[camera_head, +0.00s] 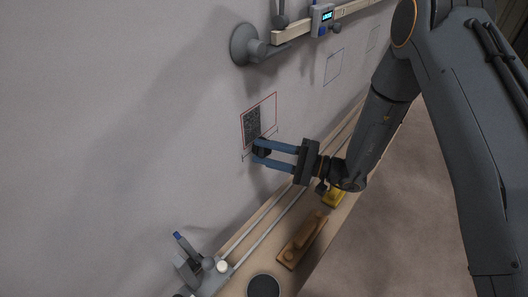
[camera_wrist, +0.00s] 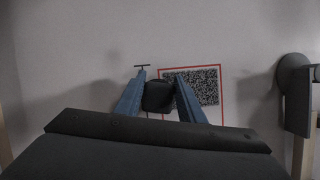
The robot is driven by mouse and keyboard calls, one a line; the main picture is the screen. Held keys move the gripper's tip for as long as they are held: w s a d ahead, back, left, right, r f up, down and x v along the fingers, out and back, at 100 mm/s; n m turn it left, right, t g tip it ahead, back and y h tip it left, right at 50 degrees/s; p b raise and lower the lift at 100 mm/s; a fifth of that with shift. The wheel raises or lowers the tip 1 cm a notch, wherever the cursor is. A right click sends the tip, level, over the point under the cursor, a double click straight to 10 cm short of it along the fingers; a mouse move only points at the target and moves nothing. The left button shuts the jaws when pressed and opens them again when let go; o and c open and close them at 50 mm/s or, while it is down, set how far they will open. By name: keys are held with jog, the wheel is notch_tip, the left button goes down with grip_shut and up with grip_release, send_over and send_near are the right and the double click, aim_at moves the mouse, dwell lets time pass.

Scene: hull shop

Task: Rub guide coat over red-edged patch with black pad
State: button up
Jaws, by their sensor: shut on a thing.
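The red-edged patch (camera_head: 269,115) is a thin red outline on the grey wall, and it also shows in the wrist view (camera_wrist: 221,100). Dark speckled guide coat (camera_head: 252,123) covers its left part in the head view; the rest looks bare grey. In the wrist view the coat (camera_wrist: 195,84) fills the patch's upper part. My gripper (camera_head: 257,150) has its blue fingers shut on the black pad (camera_wrist: 158,96). The pad is just below the patch in the head view and at its left edge in the wrist view. I cannot tell whether it touches the wall.
A ledge (camera_head: 236,282) below holds a wooden block (camera_head: 302,241), a yellow object (camera_head: 335,198), a dark disc (camera_head: 263,287) and a grey tool (camera_head: 188,262). A grey cup-shaped fixture (camera_head: 246,45) and a digital gauge (camera_head: 321,19) are above. A blue-outlined patch (camera_head: 333,67) is right.

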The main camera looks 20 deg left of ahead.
jog(key=shift+w, duration=0.1)
jog(key=shift+w+d+b, duration=0.25)
jog(key=shift+w+b, duration=0.05)
jog(key=shift+w, duration=0.45)
jog(key=shift+w+d+b, duration=0.2)
jog(key=shift+w+b, duration=0.1)
jog(key=shift+w, duration=0.45)
jog(key=shift+w+a, duration=0.15)
jog(key=shift+a, duration=0.45)
jog(key=shift+a+r+p, duration=0.2)
jog(key=shift+r+p, duration=3.1)
jog(key=shift+r, duration=3.3)
jog(key=shift+d+f+b, duration=0.2)
jog(key=shift+f+b, duration=4.1)
jog(key=shift+f, duration=2.4)
